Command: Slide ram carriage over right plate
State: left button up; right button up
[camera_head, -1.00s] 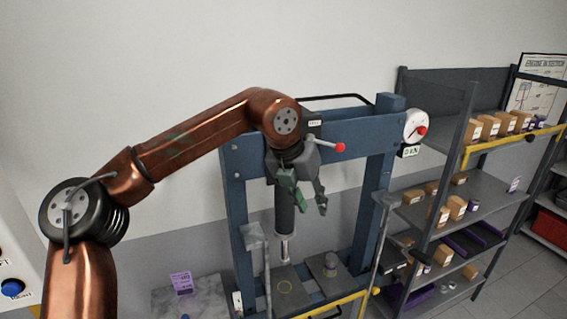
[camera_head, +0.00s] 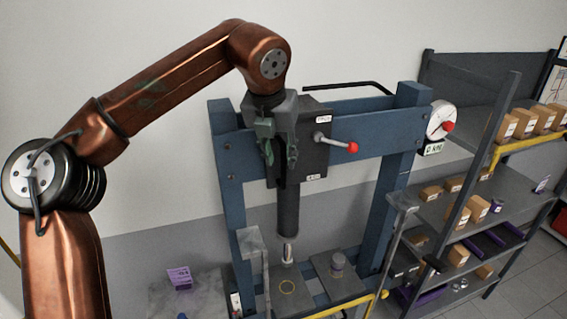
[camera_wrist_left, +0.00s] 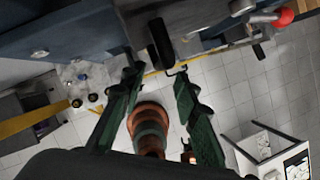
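The ram carriage (camera_head: 312,155) is a dark box on the blue press's upper crossbeam, with a red-knobbed lever (camera_head: 338,144) on its front. Its ram (camera_head: 288,212) hangs down over the left plate (camera_head: 270,296), which bears a yellow ring mark. My right gripper is not seen.
The blue frame's right post (camera_head: 388,200) and a gauge (camera_head: 441,120) reading 0 kN stand to the right. A yellow bar (camera_head: 345,306) crosses the front. Shelves (camera_head: 460,205) with boxes are at right. A grey table (camera_head: 188,297) with a purple card is at lower left.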

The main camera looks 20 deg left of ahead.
aim_at(282, 165)
pick_arm(q)
jog(key=shift+f, duration=0.65)
jog(key=shift+w+f+p, duration=0.5)
jog(key=shift+w+f, duration=0.65)
jog(key=shift+f, duration=0.05)
jog(key=shift+w+d+f, duration=0.1)
jog(key=shift+w+f, duration=0.35)
jog(key=shift+s, duration=0.45)
jog(key=shift+w+f, duration=0.1)
jog(key=shift+w, duration=0.2)
jog(key=c, duration=0.5)
jog(key=shift+s, duration=0.15)
grip_shut()
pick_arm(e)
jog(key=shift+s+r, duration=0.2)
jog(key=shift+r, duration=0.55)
